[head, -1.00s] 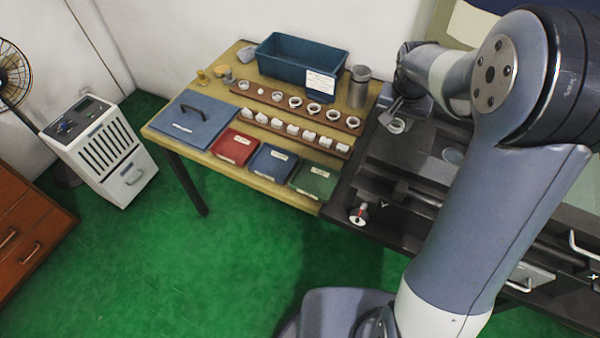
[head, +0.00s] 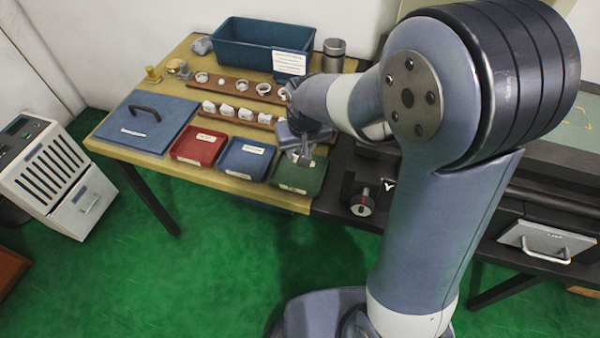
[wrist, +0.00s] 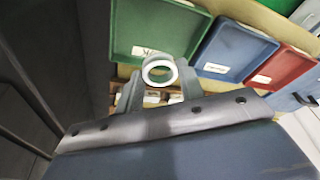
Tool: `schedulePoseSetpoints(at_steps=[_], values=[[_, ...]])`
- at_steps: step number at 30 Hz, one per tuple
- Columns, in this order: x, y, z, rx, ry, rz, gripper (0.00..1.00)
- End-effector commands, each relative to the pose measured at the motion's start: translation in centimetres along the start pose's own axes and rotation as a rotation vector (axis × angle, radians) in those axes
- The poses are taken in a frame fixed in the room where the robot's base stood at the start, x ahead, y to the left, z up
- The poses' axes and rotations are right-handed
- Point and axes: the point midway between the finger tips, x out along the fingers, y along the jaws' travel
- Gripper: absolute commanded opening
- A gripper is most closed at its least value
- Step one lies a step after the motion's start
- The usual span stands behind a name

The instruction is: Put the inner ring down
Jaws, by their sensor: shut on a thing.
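My gripper (head: 303,160) hangs over the green tray at the front right of the wooden table. In the wrist view my gripper (wrist: 160,82) is shut on a pale inner ring (wrist: 160,84), held between the fingertips with its open hole facing the camera. The ring is raised and appears in front of the near edge of the green tray (wrist: 155,45). The tray also shows in the head view (head: 290,184), partly hidden by my gripper. In the head view the held ring is too small to make out.
A blue tray (head: 246,158) and a red tray (head: 199,146) sit left of the green one. Behind them are wooden racks with several rings, partly hidden by my arm. A blue bin (head: 245,52) and metal canister (head: 333,55) stand at the back. A dark bench adjoins on the right.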

Motion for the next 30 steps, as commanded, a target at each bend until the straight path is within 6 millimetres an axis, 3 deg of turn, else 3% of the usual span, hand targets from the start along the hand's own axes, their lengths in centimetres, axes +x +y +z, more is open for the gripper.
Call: schedulePoseSetpoints(at_steps=[3,11,16,28,29,30], values=[[2.3,0.0,0.7,0.001,-0.004,0.001,0.10],[4.5,0.1,1.2,0.002,-0.002,0.001,0.10],[6.9,0.1,1.9,0.002,-0.004,0.001,0.10],[7.6,0.1,2.1,0.002,0.000,0.000,0.10],[7.6,0.1,2.1,0.002,0.000,0.000,0.37],[7.5,0.1,2.1,0.002,0.000,0.000,0.41]])
